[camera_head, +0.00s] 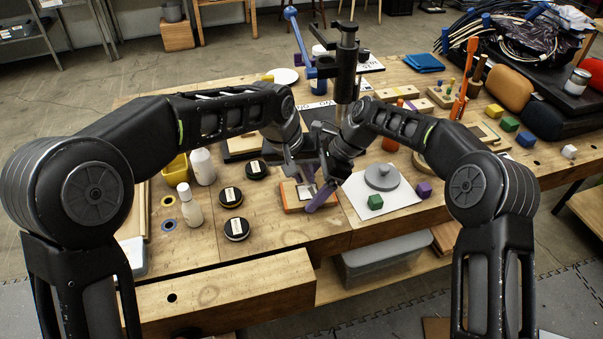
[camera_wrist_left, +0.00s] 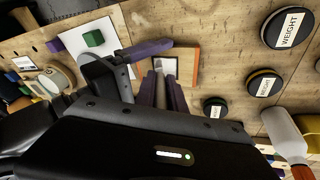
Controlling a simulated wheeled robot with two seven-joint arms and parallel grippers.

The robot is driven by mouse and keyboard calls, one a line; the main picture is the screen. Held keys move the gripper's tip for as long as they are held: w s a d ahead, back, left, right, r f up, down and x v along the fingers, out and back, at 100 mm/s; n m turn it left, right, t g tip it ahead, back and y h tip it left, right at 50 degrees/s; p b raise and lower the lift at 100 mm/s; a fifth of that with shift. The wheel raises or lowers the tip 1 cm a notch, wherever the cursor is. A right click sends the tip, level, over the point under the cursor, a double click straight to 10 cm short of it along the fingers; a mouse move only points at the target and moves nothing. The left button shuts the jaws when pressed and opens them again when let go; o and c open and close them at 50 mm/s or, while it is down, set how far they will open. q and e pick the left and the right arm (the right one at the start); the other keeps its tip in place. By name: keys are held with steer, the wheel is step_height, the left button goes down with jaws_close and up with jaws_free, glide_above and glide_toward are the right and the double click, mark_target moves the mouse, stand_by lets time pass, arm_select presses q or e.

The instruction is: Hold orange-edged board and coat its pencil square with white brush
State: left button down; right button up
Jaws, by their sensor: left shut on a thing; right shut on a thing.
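The orange-edged board (camera_head: 292,208) lies on the bench near its front edge; its orange border also shows in the left wrist view (camera_wrist_left: 186,82). A pale square (camera_head: 304,192) shows on its face, partly covered. My left gripper (camera_wrist_left: 164,78) has its purple-tinted fingers close together at the board's far side, closed on it. My right gripper (camera_head: 313,207) comes in from the right, with a long purple finger slanting across the board's right part. It is closed, but the white brush in it is hidden or too small to make out.
Black weight discs (camera_head: 237,229) and white bottles (camera_head: 190,205) stand left of the board. A dark stand (camera_head: 346,62) rises behind.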

arm_select(q)
steer(key=shift+d+f, duration=0.1)
steer(key=shift+d, duration=0.05)
steer(key=shift+w+d, duration=0.2)
steer(key=shift+d, duration=0.75)
steer(key=shift+a, duration=0.15)
steer(key=shift+s+a, duration=0.25)
steer(key=shift+a, duration=0.7)
steer(key=shift+a, duration=0.3)
steer(key=shift+s+a, duration=0.2)
steer(key=shift+a, duration=0.5)
